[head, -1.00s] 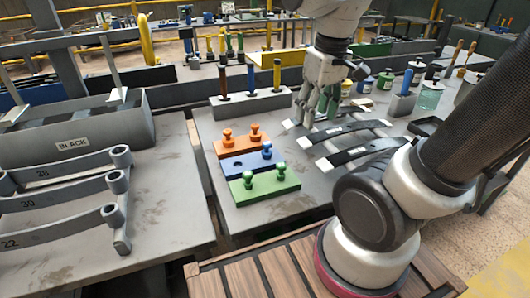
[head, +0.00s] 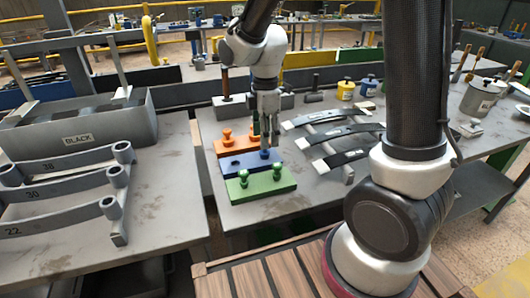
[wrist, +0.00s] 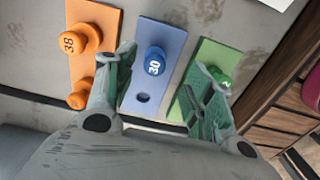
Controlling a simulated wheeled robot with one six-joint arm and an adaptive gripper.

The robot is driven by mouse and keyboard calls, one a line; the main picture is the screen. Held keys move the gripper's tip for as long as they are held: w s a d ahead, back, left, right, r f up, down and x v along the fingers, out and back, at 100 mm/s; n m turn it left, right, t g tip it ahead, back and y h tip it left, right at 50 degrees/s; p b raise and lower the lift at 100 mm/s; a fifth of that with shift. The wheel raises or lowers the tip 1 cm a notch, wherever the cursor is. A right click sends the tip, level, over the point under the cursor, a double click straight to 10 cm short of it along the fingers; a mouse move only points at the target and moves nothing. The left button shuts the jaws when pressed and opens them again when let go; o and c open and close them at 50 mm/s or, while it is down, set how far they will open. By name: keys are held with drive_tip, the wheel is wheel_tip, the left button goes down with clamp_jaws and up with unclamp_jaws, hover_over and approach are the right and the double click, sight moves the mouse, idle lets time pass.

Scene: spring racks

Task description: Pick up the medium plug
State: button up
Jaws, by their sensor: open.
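The blue plug, marked 30 (wrist: 154,60), stands in one hole of the blue board (wrist: 160,30); the board's other hole (wrist: 143,97) is empty. Between the orange plug marked 38 and the green plugs, I take it as the medium one. My gripper (wrist: 166,60) is open, its fingers on either side of the blue plug in the wrist view. I cannot tell whether they touch it. In the head view my gripper (head: 267,145) hangs over the blue board (head: 236,164) and partly hides the blue plug.
The orange board (head: 222,147) with orange plugs (wrist: 80,40) lies on one side, the green board (head: 245,190) with green plugs (head: 276,174) on the other. Dark curved strips (head: 345,133) lie to the right. A grey rack (head: 70,205) stands on the left table.

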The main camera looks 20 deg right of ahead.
sight(265, 152)
drive_tip(key=f, duration=0.5)
drive_tip(key=shift+w+f, duration=0.2)
drive_tip(key=shift+w, duration=0.15)
drive_tip(key=c, duration=1)
